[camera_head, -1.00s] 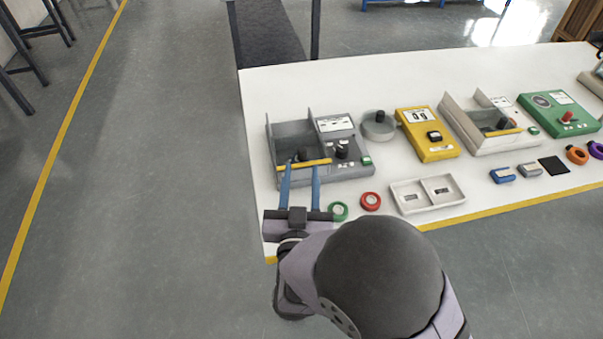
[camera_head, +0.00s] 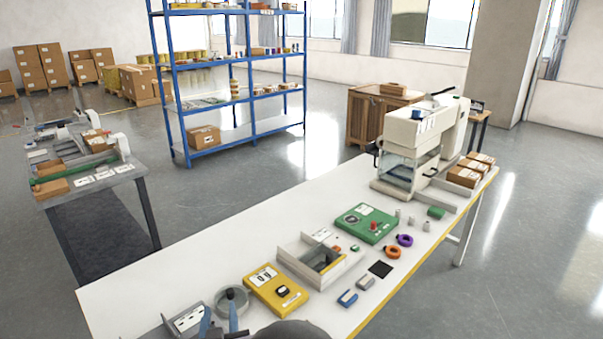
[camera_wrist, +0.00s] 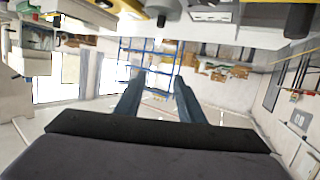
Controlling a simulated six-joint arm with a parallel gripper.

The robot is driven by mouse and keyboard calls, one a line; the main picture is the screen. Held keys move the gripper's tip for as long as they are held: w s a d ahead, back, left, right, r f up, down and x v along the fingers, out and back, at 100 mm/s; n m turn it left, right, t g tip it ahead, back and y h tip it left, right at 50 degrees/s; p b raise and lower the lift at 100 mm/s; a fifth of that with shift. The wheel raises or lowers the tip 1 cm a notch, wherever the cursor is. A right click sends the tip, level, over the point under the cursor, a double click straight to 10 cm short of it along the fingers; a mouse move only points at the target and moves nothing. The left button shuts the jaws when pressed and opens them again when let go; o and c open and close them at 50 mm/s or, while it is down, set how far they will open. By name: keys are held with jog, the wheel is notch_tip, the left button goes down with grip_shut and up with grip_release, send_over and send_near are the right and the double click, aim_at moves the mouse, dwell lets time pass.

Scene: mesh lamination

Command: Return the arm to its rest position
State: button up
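My gripper (camera_head: 220,314) is at the bottom edge of the head view, with its two blue fingers beside the grey round dish; most of my arm is cut off below. In the wrist view my gripper (camera_wrist: 158,86) has its fingers spread apart, with nothing between them. The wrist picture is upside down, and the fingers point out across the room toward the blue shelf rack (camera_wrist: 150,58).
The white table (camera_head: 240,235) carries a grey device (camera_head: 185,319), a yellow meter (camera_head: 275,291), an open-topped beige box (camera_head: 318,262), a green device (camera_head: 366,223) and small parts along its front. A large beige machine (camera_head: 418,150) stands at the far end. The table's back strip is clear.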

jog(key=d+f+g+b, duration=0.5)
jog(key=d+f+b, duration=0.3)
jog(key=d+f, duration=0.15)
jog(key=s+d+f+m+g+h+b, duration=0.2)
jog(key=s+d+f+g+b, duration=0.25)
jog(key=s+d, duration=0.65)
jog(key=s+d+f+m+g+h+b, duration=0.1)
jog(key=s+d+f+g+b, duration=0.4)
jog(key=s+d, duration=0.65)
notch_tip(320, 180, up, 14)
jog(key=w+d+p, duration=0.1)
jog(key=p, duration=1.5)
jog(key=shift+w+d+f, duration=0.15)
jog(key=shift+w+d, duration=0.05)
jog(key=shift+w, duration=0.15)
